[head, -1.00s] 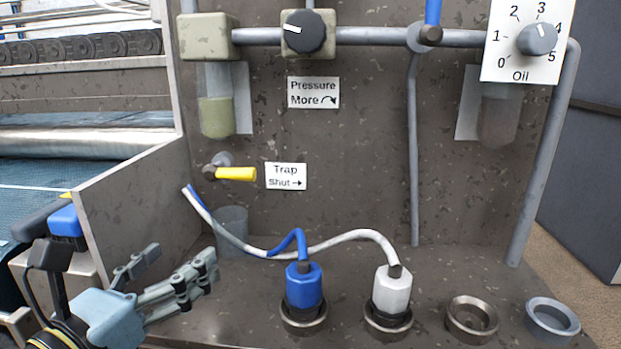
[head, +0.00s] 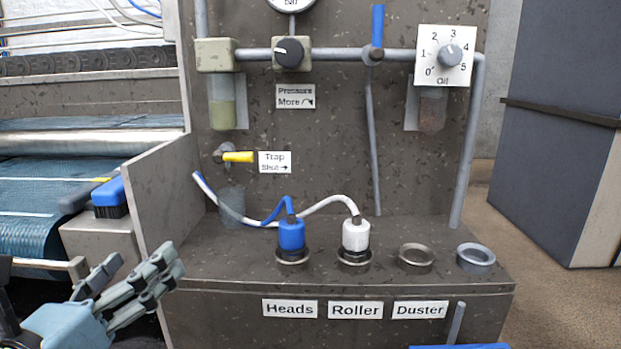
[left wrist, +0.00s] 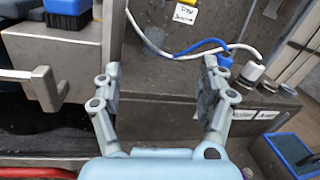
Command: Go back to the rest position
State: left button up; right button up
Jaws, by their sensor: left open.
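My left gripper (head: 128,281) is at the lower left of the head view, open and empty, in front of the bench's left end. In the left wrist view its two fingers (left wrist: 160,100) stand wide apart with nothing between them. A blue plug (head: 291,235) and a white plug (head: 355,235) sit upright in the two left sockets of the bench (head: 220,262). A blue hose and a white hose run from them to the left. My right gripper is not in view.
Two empty sockets (head: 416,257) (head: 475,257) are to the right. The yellow trap lever (head: 240,157) points right, toward its label. A blue-handled brush (head: 108,198) lies left of the side panel. A dark cabinet (head: 550,130) stands at the right, with bare floor before it.

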pick_arm(q)
jog(key=s+a+f+n+g+y, duration=0.1)
jog(key=s+a+n+g+y, duration=0.15)
jog(key=a+n+y, duration=0.7)
jog(key=s+a+f+n+g+y, duration=0.1)
jog(key=s+a+n+g+y, duration=0.3)
jog(key=n, duration=1.1)
jog(key=s+d+f+n+g+h, duration=0.4)
jog(key=s+f+n+g+h, duration=0.15)
jog(key=s, duration=0.25)
jog(key=s+d+f+n+g+h, duration=0.4)
jog(key=s+f+n, duration=0.1)
jog(key=s+f, duration=0.25)
jog(key=s+a+f, duration=0.1)
jog(key=a+f, duration=0.1)
jog(key=f, duration=1)
jog(key=s+a+f, duration=0.1)
jog(key=s+f, duration=0.1)
jog(key=f, duration=1)
jog(key=s+a+f+g, duration=0.1)
jog(key=s+f+g, duration=0.1)
jog(key=s+f, duration=1.4)
jog(key=s, duration=0.3)
jog(key=shift+w, duration=0.1)
